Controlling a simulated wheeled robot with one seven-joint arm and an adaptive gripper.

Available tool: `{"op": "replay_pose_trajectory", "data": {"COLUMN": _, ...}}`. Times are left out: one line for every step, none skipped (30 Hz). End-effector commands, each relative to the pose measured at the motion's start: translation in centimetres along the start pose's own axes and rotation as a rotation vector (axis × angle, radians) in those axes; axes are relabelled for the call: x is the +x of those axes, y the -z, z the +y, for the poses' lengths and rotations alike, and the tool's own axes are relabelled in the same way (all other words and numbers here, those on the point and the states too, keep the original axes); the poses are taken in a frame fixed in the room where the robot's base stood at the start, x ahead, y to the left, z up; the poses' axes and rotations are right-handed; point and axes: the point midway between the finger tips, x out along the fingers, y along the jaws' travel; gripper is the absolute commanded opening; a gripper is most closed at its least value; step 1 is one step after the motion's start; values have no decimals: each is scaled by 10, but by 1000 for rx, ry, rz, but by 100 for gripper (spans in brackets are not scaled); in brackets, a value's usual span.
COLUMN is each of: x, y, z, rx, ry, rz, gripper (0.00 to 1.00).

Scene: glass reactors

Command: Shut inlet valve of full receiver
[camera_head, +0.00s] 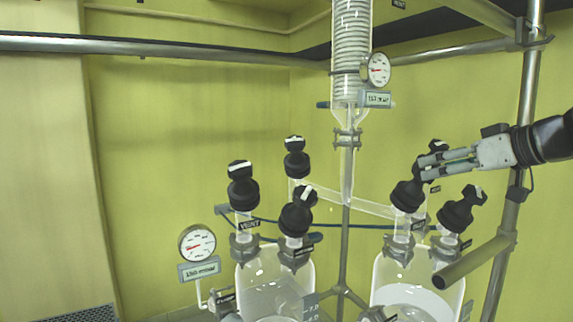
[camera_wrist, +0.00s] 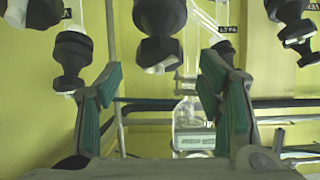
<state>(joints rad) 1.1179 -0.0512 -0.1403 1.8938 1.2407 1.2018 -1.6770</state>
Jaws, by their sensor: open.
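Two clear glass receivers stand low in the head view, left (camera_head: 275,275) and right (camera_head: 390,275). Each holds pale liquid; the lower parts are cut off. Black valve knobs with white bars top them: a front knob (camera_head: 298,212), a vent knob (camera_head: 242,190) and a back knob (camera_head: 295,160) on the left; a left knob (camera_head: 407,196), a right knob (camera_head: 457,215) and a partly hidden back knob (camera_head: 438,147) on the right. My gripper (camera_head: 424,168) is open and empty beside the right receiver's upper knobs. In the wrist view, a black knob (camera_wrist: 158,18) shows above and between the fingers.
A glass condenser (camera_head: 352,70) with a gauge (camera_head: 378,69) hangs above a slanted glass tube (camera_head: 345,201). Metal posts and bars (camera_head: 527,95) stand at the right. A second gauge (camera_head: 197,244) stands lower left. The yellow wall (camera_head: 180,120) at the left is clear.

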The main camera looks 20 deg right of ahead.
Motion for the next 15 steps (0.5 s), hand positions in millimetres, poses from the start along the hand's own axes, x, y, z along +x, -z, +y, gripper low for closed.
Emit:
{"op": "replay_pose_trajectory", "data": {"x": 9, "y": 0, "z": 0, "rx": 1, "ry": 3, "rz": -1, "gripper": 61}}
{"op": "replay_pose_trajectory", "data": {"x": 14, "y": 0, "z": 0, "rx": 2, "ry": 3, "rz": -2, "gripper": 61}}
{"op": "replay_pose_trajectory", "data": {"x": 20, "y": 0, "z": 0, "rx": 2, "ry": 3, "rz": -2, "gripper": 61}}
{"op": "replay_pose_trajectory", "data": {"x": 25, "y": 0, "z": -1, "rx": 3, "ry": 3, "rz": -2, "gripper": 61}}
{"op": "replay_pose_trajectory", "data": {"x": 29, "y": 0, "z": 0, "rx": 3, "ry": 2, "rz": -1, "gripper": 61}}
{"op": "replay_pose_trajectory", "data": {"x": 34, "y": 0, "z": 0, "rx": 2, "ry": 2, "rz": -1, "gripper": 61}}
{"op": "replay_pose_trajectory", "data": {"x": 37, "y": 0, "z": 0, "rx": 1, "ry": 2, "rz": -1, "gripper": 61}}
{"op": "replay_pose_trajectory", "data": {"x": 40, "y": 0, "z": 0, "rx": 1, "ry": 1, "rz": -2, "gripper": 61}}
{"op": "replay_pose_trajectory", "data": {"x": 43, "y": 0, "z": 0, "rx": 1, "ry": 1, "rz": -2, "gripper": 61}}
{"op": "replay_pose_trajectory", "data": {"x": 45, "y": 0, "z": 0, "rx": 1, "ry": 1, "rz": -1, "gripper": 61}}
{"op": "replay_pose_trajectory", "data": {"x": 47, "y": 0, "z": 0, "rx": 1, "ry": 1, "rz": -1, "gripper": 61}}
{"op": "replay_pose_trajectory", "data": {"x": 49, "y": 0, "z": 0, "rx": 1, "ry": 1, "rz": -1, "gripper": 61}}
{"op": "replay_pose_trajectory", "data": {"x": 50, "y": 0, "z": 0, "rx": 1, "ry": 1, "rz": 0, "gripper": 61}}
{"op": "replay_pose_trajectory", "data": {"x": 50, "y": 0, "z": 0, "rx": 1, "ry": 0, "rz": 0, "gripper": 61}}
{"op": "replay_pose_trajectory", "data": {"x": 51, "y": 0, "z": 0, "rx": 1, "ry": 0, "rz": 0, "gripper": 61}}
